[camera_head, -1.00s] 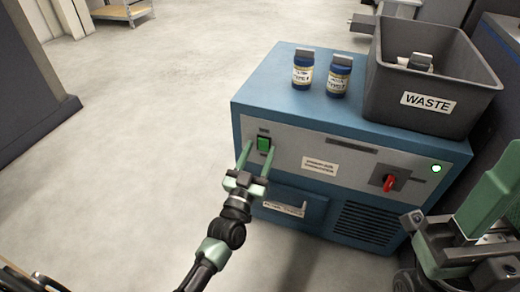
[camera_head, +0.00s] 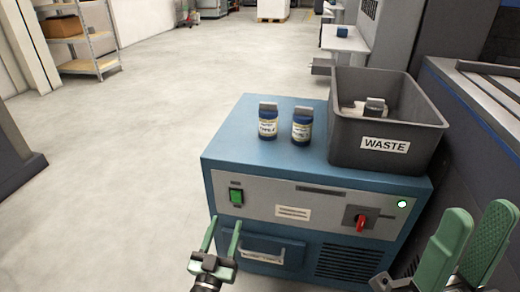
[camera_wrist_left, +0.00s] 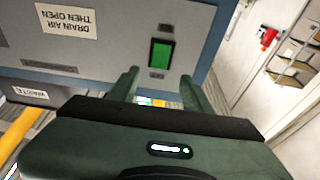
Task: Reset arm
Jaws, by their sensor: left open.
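My left gripper (camera_head: 222,240) is open and empty, in front of the blue machine (camera_head: 262,168), just below its green switch (camera_head: 236,196). The left wrist view also shows the green switch (camera_wrist_left: 161,53), ahead of the open fingers (camera_wrist_left: 160,90). My right gripper (camera_head: 466,245) is at the lower right, its two green fingers apart with nothing visible between them. The machine front has a red knob (camera_head: 361,223), a lit white-green lamp (camera_head: 401,204) and a drawer handle (camera_head: 262,250).
Two blue labelled bottles (camera_head: 268,122) (camera_head: 302,127) stand on the machine top. A grey WASTE bin (camera_head: 386,145) with items inside stands to their right. A shelf (camera_head: 82,45) is at the far left. The floor (camera_head: 130,140) to the left is clear.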

